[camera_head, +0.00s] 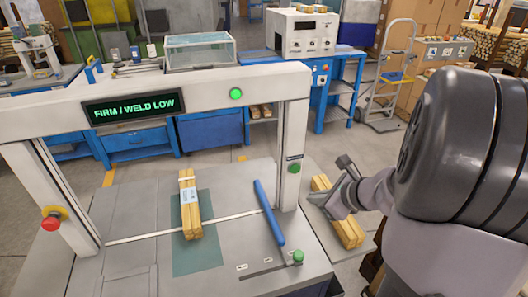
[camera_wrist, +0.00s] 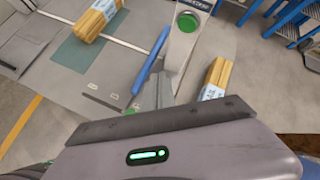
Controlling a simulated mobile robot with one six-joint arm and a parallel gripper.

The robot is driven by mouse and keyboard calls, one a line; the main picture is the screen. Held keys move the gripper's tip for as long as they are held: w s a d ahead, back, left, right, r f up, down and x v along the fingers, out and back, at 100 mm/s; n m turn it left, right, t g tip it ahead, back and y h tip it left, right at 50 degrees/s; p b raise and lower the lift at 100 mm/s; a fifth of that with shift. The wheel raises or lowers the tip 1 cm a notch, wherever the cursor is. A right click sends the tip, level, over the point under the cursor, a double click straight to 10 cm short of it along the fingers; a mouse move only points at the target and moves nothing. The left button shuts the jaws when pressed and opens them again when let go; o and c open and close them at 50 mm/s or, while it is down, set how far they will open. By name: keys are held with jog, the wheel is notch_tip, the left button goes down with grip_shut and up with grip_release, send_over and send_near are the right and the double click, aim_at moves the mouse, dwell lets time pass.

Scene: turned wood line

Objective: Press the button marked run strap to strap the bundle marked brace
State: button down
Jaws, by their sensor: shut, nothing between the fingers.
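A bundle of wooden sticks (camera_head: 189,215) with a pale label lies on the green mat (camera_head: 205,262), under the strapping arch (camera_head: 150,85). It shows at the top left in the wrist view (camera_wrist: 92,24). The label's word is too small to read. A green button (camera_head: 294,168) sits on the arch's right post below a small dark label; the wrist view shows it larger (camera_wrist: 188,22). Another green button (camera_head: 298,256) is at the table's front right. I cannot read either button's marking. My gripper (camera_head: 332,200) is shut and empty, right of the post, apart from both buttons.
A second labelled bundle (camera_head: 349,232) lies on the right side surface, partly behind my gripper. A red button (camera_head: 51,222) is on the left post. The display (camera_head: 135,105) reads "FIRM / WELD LOW"; a green lamp (camera_head: 236,94) is beside it.

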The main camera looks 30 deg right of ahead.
aim_at(295, 169)
dwell(0.3)
jog(key=w+d+p, duration=0.1)
jog(key=w+d, duration=0.1)
jog(key=w, duration=0.6)
jog(key=shift+w, duration=0.25)
jog(key=shift+d, duration=0.1)
dwell(1.7)
jog(key=shift+w, duration=0.4)
jog(key=shift+w+d, duration=0.15)
jog(key=shift+w, duration=0.2)
dwell(0.5)
jog(key=shift+s+a, duration=0.2)
jog(key=shift+s, duration=0.55)
